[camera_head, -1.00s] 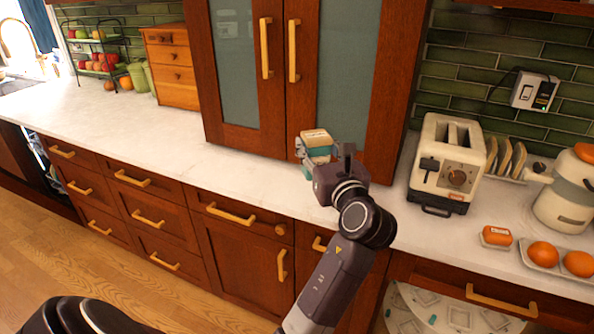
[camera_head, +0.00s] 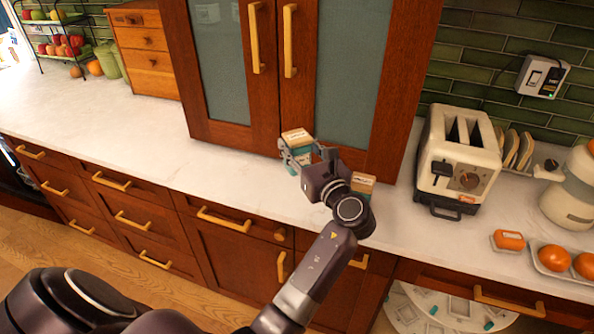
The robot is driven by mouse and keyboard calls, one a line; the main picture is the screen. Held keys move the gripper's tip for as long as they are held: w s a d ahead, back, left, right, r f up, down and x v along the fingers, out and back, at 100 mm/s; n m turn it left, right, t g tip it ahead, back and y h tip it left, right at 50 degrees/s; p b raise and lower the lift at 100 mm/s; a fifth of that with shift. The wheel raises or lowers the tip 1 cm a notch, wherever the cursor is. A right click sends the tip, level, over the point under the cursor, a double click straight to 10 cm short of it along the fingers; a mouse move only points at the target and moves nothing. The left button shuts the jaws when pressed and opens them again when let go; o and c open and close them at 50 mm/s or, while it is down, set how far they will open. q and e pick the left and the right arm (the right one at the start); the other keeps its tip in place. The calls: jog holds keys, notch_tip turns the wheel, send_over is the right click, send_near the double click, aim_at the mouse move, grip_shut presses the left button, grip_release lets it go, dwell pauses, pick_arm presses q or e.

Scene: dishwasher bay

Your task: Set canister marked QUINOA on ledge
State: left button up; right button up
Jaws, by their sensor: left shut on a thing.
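My left gripper (camera_head: 303,160) is shut on a small canister (camera_head: 297,137) with a tan top and a pale teal and white body. It is close in front of the tall wooden cabinet's lower edge, over the white counter. The fingers hide part of the canister, and its label is too small to read. A second canister (camera_head: 364,182), with a similar tan top, stands partly hidden behind my wrist, to the right. I cannot tell which one is marked QUINOA. No separate ledge can be made out. My right gripper is not in view.
The wooden cabinet (camera_head: 270,90) has its glass doors closed. A toaster (camera_head: 458,160) stands to the right, with an orange item (camera_head: 508,240) and a tray of oranges (camera_head: 566,262) near the front edge. The white counter (camera_head: 100,125) is clear on the left.

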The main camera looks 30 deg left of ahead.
aim_at(302, 165)
pick_arm(q)
notch_tip(302, 165, down, 3)
jog(key=shift+w+a+f, duration=0.1)
jog(key=shift+d+f, duration=0.2)
jog(key=shift+f, duration=0.4)
notch_tip(302, 165, down, 4)
jog(key=shift+a+r, duration=0.1)
jog(key=shift+a, duration=0.05)
jog(key=o, duration=1.3)
jog(key=shift+o, duration=0.3)
